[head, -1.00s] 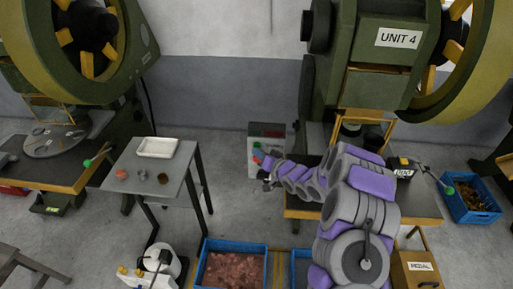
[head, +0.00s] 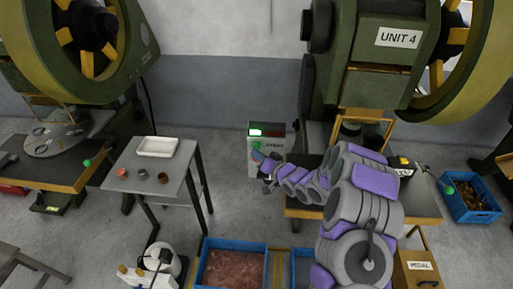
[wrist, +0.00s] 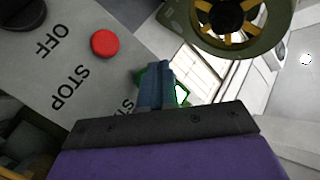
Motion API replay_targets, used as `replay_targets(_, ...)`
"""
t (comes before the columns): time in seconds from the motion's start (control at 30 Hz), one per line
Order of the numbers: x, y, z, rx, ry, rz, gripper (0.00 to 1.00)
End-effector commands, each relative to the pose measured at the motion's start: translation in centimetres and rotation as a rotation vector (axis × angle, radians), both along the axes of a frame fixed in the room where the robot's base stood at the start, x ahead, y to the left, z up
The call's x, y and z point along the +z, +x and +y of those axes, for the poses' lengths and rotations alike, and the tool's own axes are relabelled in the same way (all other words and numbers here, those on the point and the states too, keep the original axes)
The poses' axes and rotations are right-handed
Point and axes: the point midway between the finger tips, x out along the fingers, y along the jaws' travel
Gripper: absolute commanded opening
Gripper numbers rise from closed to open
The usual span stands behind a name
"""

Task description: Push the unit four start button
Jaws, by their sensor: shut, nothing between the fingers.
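The control box (head: 281,146) stands on the floor left of the UNIT 4 press (head: 385,62). Its top has a bright white-green lamp (head: 256,132) at left and a dark red patch at right. In the wrist view its grey panel (wrist: 115,60) carries a red STOP button (wrist: 105,43), a dark OFF knob (wrist: 22,13) and a partly covered START label. A green rim, apparently the start button (wrist: 181,94), shows around my fingertips, which cover most of it. My gripper (wrist: 154,80) is shut and empty, over the button; contact is hidden. It also shows in the head view (head: 258,156).
A grey table (head: 150,186) with a white tray stands left of the box. Blue crates (head: 235,247) sit in front on the floor. Floor between table and box is clear.

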Motion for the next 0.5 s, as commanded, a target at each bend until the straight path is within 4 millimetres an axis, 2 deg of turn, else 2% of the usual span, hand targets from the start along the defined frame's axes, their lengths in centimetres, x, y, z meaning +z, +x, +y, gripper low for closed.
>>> replay_targets(0.33, 0.0, -0.2, 0.0, -0.001, 0.000, 0.000, 0.00)
replay_targets(0.5, 0.1, -1.5, 0.0, -0.001, 0.001, -0.001, 0.00)
